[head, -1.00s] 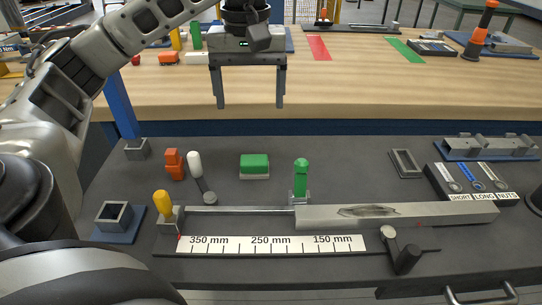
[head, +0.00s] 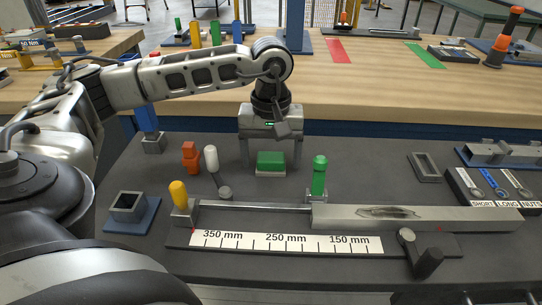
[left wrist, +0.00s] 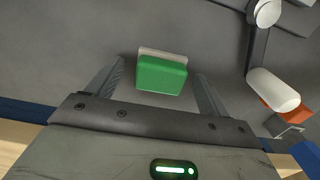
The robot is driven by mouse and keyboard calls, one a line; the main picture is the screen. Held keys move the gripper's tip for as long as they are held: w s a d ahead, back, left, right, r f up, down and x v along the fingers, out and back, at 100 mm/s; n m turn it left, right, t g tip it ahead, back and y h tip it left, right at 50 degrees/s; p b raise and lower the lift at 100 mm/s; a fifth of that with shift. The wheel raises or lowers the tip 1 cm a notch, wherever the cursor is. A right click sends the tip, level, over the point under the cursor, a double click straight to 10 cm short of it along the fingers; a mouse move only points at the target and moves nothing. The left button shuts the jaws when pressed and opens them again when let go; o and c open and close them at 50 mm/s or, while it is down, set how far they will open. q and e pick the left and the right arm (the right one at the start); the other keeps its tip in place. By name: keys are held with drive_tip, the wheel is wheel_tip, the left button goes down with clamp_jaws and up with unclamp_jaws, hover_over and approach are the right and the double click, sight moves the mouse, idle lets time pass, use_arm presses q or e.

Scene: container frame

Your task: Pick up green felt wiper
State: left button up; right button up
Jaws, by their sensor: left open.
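The green felt wiper (head: 271,161) is a small green block with a pale felt base, lying on the dark grey bench top. My left gripper (head: 270,165) is above and around it in the head view, pointing down, with one finger on each side. In the left wrist view the wiper (left wrist: 162,75) sits between the two open fingers (left wrist: 161,82), with a gap on both sides. I cannot tell how far the fingertips are above the bench. My right gripper is not in view.
A white-handled tool (head: 212,160) and an orange block (head: 190,157) stand left of the wiper. A green-topped peg (head: 319,175) stands to its right. A metal rail (head: 415,217) with a millimetre scale (head: 287,243) runs in front.

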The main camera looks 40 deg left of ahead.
use_arm(q)
drive_tip(key=shift+f, duration=0.35)
drive_tip(key=c, duration=1.1)
drive_tip(key=shift+r, duration=0.15)
drive_tip(key=shift+r, duration=0.25)
wheel_tip(320, 180, up, 2)
drive_tip(key=s+d+r, duration=0.4)
drive_tip(key=d+r, duration=0.1)
drive_tip(key=s+d+r, duration=0.5)
drive_tip(key=shift+s+d+r, duration=0.15)
drive_tip(key=shift+s+d, duration=0.05)
drive_tip(key=shift+s, duration=0.05)
